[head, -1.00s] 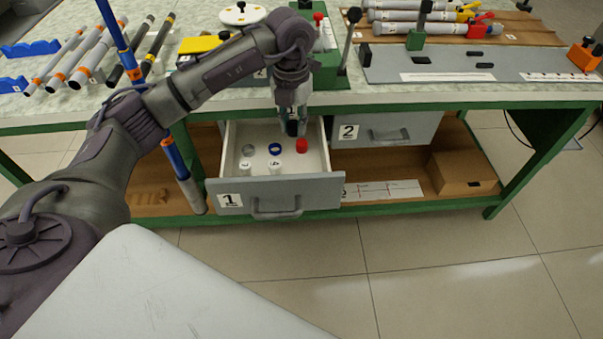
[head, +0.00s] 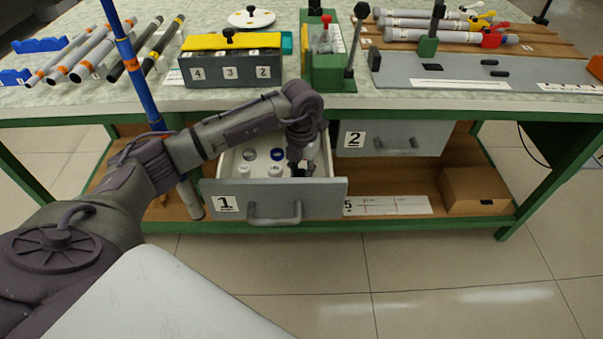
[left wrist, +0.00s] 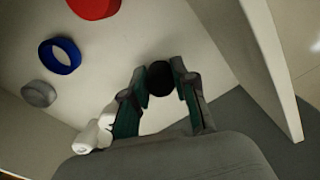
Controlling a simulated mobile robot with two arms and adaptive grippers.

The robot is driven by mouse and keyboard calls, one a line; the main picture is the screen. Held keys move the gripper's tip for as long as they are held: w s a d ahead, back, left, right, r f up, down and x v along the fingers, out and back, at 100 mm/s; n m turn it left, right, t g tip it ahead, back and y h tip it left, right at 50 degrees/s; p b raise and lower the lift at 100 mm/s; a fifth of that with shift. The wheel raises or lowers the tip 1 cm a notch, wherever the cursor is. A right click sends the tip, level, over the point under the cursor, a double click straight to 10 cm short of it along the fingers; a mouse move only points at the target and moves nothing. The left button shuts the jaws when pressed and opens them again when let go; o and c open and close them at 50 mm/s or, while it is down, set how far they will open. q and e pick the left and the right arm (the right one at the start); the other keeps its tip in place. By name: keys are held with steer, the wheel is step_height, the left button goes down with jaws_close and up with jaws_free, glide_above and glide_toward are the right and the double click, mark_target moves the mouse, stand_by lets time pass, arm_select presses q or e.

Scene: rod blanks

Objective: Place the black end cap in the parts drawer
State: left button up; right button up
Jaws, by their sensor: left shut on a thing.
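The black end cap (left wrist: 161,82) is between the fingertips of my left gripper (left wrist: 162,76), which is shut on it. In the head view my left gripper (head: 297,168) reaches down inside the open drawer marked 1 (head: 325,200), towards its right side. There the arm mostly hides the cap. The drawer's pale floor (left wrist: 115,60) lies beneath the cap in the left wrist view; I cannot tell if the cap touches it. My right gripper is not in view.
The drawer also holds a red cap (left wrist: 93,8), a blue ring (left wrist: 60,55), a grey ring (left wrist: 38,94) and white pieces (left wrist: 95,135). The drawer's wall (left wrist: 262,60) is close to the gripper. Drawer 2 (head: 405,138) is beside it.

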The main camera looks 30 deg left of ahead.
mark_target(302, 171)
arm_select(q)
steer(key=shift+f, duration=0.15)
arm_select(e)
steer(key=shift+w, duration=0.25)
arm_select(q)
steer(key=o, duration=0.7)
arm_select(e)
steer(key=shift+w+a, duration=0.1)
arm_select(q)
steer(key=shift+r, duration=0.2)
step_height(302, 171, up, 3)
steer(key=shift+w+f+p, duration=0.1)
steer(key=shift+p, duration=0.4)
step_height(302, 171, up, 9)
steer(key=shift+r+p, duration=0.1)
steer(key=shift+p, duration=0.7)
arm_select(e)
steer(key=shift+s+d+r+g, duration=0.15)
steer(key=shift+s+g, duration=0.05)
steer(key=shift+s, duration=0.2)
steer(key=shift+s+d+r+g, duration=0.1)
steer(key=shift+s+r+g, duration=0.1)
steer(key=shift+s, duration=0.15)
